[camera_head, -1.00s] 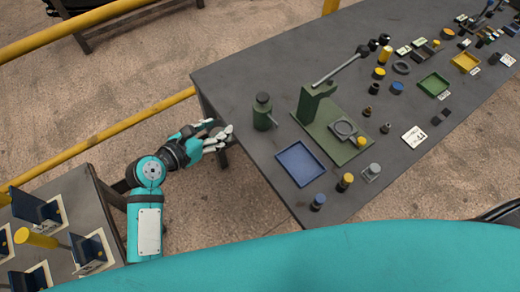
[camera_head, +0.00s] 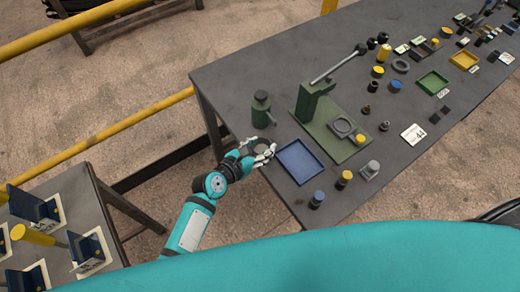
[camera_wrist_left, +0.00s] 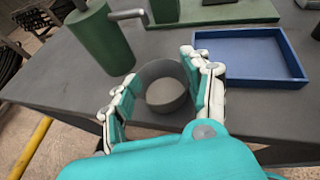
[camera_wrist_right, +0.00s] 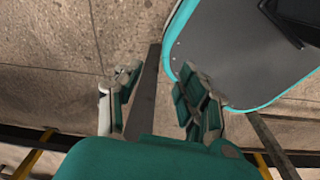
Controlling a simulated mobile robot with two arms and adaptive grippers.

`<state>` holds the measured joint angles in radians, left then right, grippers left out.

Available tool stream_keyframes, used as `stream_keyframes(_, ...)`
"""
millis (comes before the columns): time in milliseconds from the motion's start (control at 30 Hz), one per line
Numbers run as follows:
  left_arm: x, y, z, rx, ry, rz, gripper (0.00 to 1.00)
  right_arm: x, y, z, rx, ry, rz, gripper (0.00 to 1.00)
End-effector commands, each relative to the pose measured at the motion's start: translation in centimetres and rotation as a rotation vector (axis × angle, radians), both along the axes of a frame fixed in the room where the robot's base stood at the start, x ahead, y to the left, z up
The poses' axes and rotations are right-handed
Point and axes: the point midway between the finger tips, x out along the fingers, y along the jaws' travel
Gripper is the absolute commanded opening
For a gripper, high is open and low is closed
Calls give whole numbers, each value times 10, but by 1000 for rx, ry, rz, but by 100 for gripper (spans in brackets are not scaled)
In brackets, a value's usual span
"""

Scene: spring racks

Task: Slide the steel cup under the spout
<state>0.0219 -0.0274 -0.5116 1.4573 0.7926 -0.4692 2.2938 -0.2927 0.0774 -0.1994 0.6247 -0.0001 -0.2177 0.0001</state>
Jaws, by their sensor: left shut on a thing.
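The steel cup (camera_wrist_left: 165,90) is a short round grey cup, seen from above as empty. My left gripper (camera_wrist_left: 160,85) is shut on it, with a finger on each side. In the head view the cup (camera_head: 262,148) and left gripper (camera_head: 258,152) are at the bench's near-left edge, left of the blue tray. A green canister (camera_head: 261,110) stands just beyond; its grey spout (camera_wrist_left: 127,15) points right in the left wrist view. The cup is nearer to me than the spout, not under it. Whether it touches the bench is unclear. My right gripper (camera_wrist_right: 155,95) is open and empty over the floor.
The blue tray (camera_wrist_left: 250,55) lies close right of the left gripper. A green lever press (camera_head: 318,100) stands behind it. Small knobbed pieces (camera_head: 344,179) sit right of the tray. The dark bench top (camera_head: 232,85) left of the canister is clear.

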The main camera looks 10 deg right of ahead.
Motion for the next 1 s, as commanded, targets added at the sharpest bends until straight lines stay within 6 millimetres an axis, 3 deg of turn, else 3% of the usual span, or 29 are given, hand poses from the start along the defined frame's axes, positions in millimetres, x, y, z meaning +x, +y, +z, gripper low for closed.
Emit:
stream_keyframes(100,1,1,-13,2,-1,0,22,-8,2,-6,1,13,0,40)
stream_keyframes(467,0,0,-17,-1,1,2,22,-13,1,-8,1,21,1,40)
stream_keyframes(500,0,0,-17,-1,1,2,50,-13,1,-8,0,20,1,40)
stream_keyframes(700,0,1,-16,0,0,1,76,-11,-2,-7,-3,17,2,40)
stream_keyframes(1000,0,1,-13,0,0,1,76,-9,-4,-5,-5,14,3,40)
